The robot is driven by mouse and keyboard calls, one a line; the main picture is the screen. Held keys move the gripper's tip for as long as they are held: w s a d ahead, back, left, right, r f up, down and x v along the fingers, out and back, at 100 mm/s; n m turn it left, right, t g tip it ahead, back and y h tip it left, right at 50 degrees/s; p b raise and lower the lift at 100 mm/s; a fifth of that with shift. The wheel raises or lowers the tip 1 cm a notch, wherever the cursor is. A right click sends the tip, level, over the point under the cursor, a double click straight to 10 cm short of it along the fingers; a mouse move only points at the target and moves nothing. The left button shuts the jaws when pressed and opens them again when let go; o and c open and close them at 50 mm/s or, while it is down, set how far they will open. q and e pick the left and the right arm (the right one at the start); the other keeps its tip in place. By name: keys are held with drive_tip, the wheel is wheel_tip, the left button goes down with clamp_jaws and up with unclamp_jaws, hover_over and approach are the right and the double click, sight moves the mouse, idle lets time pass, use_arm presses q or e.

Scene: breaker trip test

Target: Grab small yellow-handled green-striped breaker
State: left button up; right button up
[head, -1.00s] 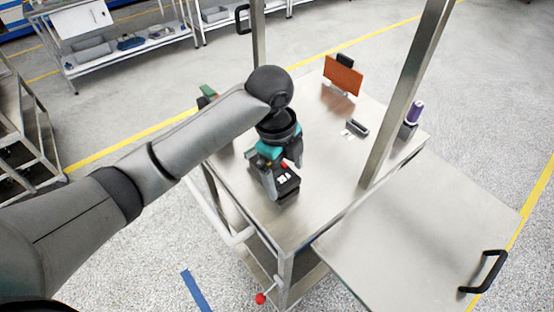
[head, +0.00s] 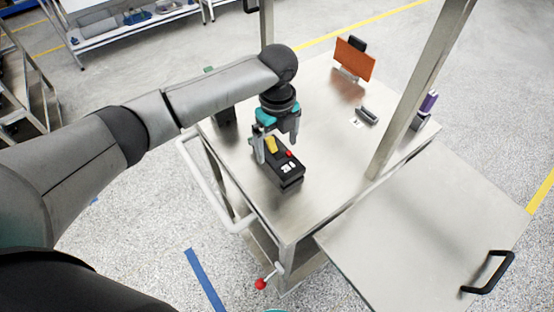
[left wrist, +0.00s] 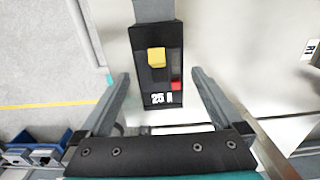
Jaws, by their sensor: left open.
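A black breaker (head: 286,173) with a yellow handle, a red button and white markings lies on the steel cart top. In the left wrist view the breaker (left wrist: 158,80) shows its yellow handle, red button and a "25 A" label; I cannot make out a green stripe. My left gripper (head: 276,143) is open over the breaker's far end in the head view. In the left wrist view its fingers (left wrist: 160,77) reach along both sides of the breaker, with gaps on each side. My right gripper is not in view.
The cart top (head: 325,160) has free room right of the breaker. An orange panel (head: 354,58) stands at the back, with a small dark item (head: 366,116) before it. A metal post (head: 420,90) rises at right, near a purple-topped object (head: 428,102). A dark object (head: 225,116) stands left.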

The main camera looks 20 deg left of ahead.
sight(277, 154)
use_arm(q)
drive_tip(key=shift+f, duration=2.8)
drive_tip(key=shift+r, duration=0.1)
clamp_jaws()
